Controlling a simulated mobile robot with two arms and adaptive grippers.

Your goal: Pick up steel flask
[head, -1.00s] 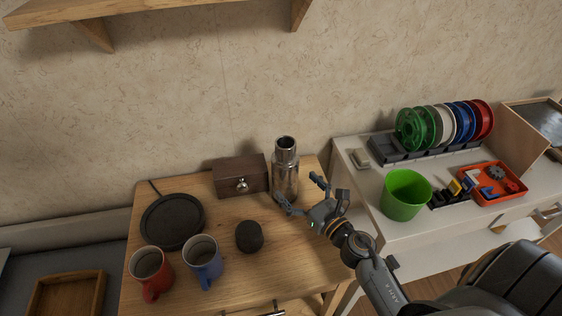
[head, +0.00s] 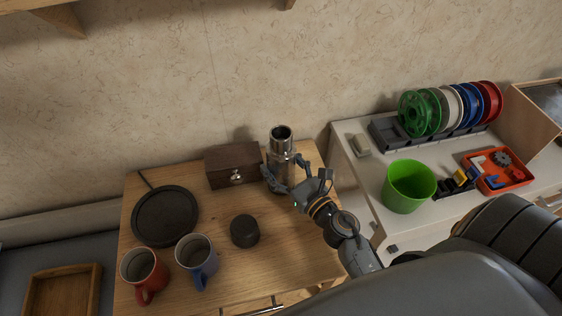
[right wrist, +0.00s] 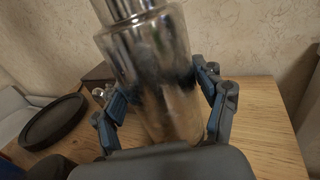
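The steel flask (head: 281,152) is a shiny, upright metal bottle. It stands at the back right of the wooden table. My right gripper (head: 284,175) is at the flask, with one finger on each side of its body. In the right wrist view the flask (right wrist: 160,75) fills the space between the fingers. Both fingers are very close to its sides, and I cannot tell whether they press on it. The flask's base is hidden by the gripper in the right wrist view. My left gripper is not in view.
A dark drawer box (head: 233,166) stands just left of the flask. A black round plate (head: 165,216), a red mug (head: 143,272), a blue mug (head: 197,258) and a dark speaker (head: 244,231) share the wooden table. A green bucket (head: 408,188) is on the white table at right.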

